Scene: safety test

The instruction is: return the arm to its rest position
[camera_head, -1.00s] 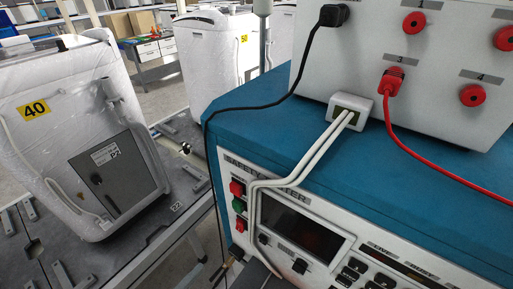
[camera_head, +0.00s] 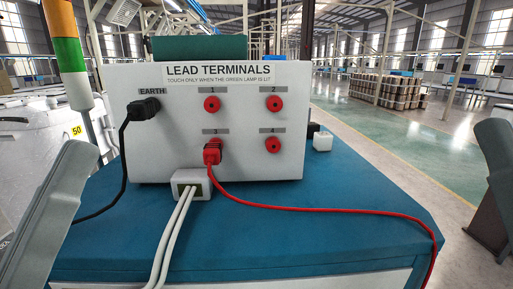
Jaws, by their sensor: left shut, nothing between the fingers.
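My left gripper (camera_head: 66,168) shows at the left edge as a grey slanted shape, pointing up beside the front left of the blue bench top. It is shut with nothing held, and its fingertips are hard to make out. It stands apart from the lead terminals box. A grey and dark part, which looks like my right arm (camera_head: 493,185), shows at the right edge. No right gripper can be made out.
A white lead terminals box (camera_head: 222,158) stands on the blue tester top (camera_head: 330,215). A black plug (camera_head: 145,109), red plug (camera_head: 212,152) and white connector (camera_head: 192,184) have cables trailing forward. A signal lamp column (camera_head: 67,55) stands at left. Open floor lies right.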

